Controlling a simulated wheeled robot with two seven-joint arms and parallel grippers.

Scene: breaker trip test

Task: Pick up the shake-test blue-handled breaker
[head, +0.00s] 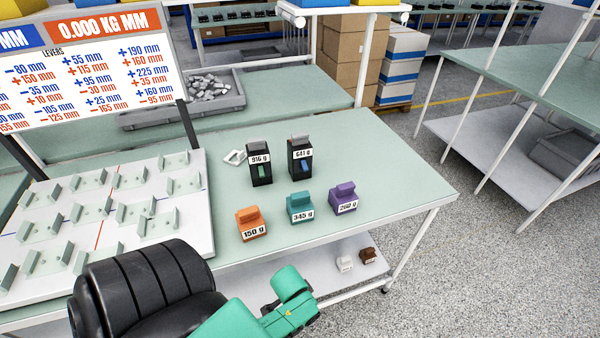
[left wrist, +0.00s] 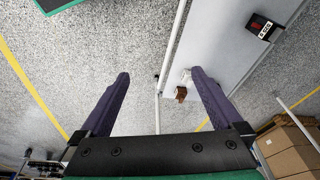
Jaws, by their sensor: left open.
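The blue-handled breaker (head: 301,157) is a black upright block with a blue lever and a "641 g" label. It stands on the green tabletop, right of a similar green-handled breaker (head: 260,164) labelled "916 g". The blue-handled breaker does not show in the left wrist view. My left gripper (left wrist: 160,88) is open and empty, its two dark fingers spread over the floor and the lower shelf. In the head view only my left arm's links show at the bottom, in front of the table, away from the breaker. My right gripper is not in view.
Orange (head: 250,223), teal (head: 300,207) and purple (head: 344,198) labelled blocks stand in front of the breakers. A white board with brackets (head: 110,215) lies left. The lower shelf (left wrist: 225,55) holds small white and brown blocks and a black block with a red part (left wrist: 262,27).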

